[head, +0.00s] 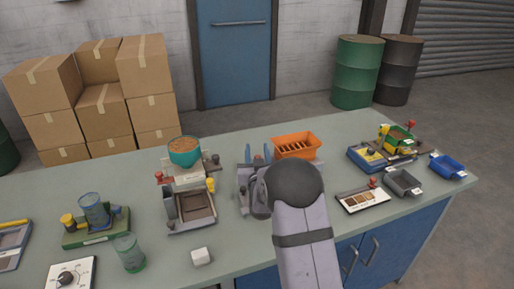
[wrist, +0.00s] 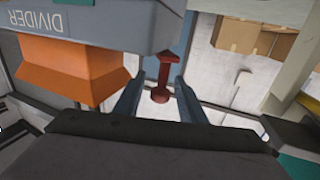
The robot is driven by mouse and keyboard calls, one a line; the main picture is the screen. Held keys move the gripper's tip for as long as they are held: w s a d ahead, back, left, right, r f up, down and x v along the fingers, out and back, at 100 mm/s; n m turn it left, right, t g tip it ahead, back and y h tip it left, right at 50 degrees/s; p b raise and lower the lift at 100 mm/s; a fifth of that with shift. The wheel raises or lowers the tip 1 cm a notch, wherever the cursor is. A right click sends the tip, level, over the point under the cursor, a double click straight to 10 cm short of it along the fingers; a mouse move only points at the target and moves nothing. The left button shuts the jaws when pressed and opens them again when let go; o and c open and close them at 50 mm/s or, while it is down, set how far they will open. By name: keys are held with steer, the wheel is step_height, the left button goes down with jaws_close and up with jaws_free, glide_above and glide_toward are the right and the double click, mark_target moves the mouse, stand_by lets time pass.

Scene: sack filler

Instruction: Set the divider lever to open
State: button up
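In the wrist view, a grey block marked DIVIDER (wrist: 130,22), its lettering upside down, fills the upper left. A red lever (wrist: 165,75) with a round end shows beside the block. My gripper (wrist: 154,84) is open, its two blue fingers one on each side of the red lever in this view. I see no clear contact, and cannot tell how deep the lever lies between them. In the head view, my gripper (head: 257,153) is over the middle of the bench, partly hidden by my arm. I cannot pick out the divider lever there for sure.
On the bench (head: 230,232), a teal-bowl machine (head: 184,158) stands left of my gripper and an orange bin (head: 297,145) to the right. A label panel (head: 362,200), grey tray (head: 403,183) and blue tray (head: 448,168) lie farther right.

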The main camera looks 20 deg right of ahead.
steer(key=shift+w+d, duration=0.15)
steer(key=shift+w, duration=0.3)
jaws_close()
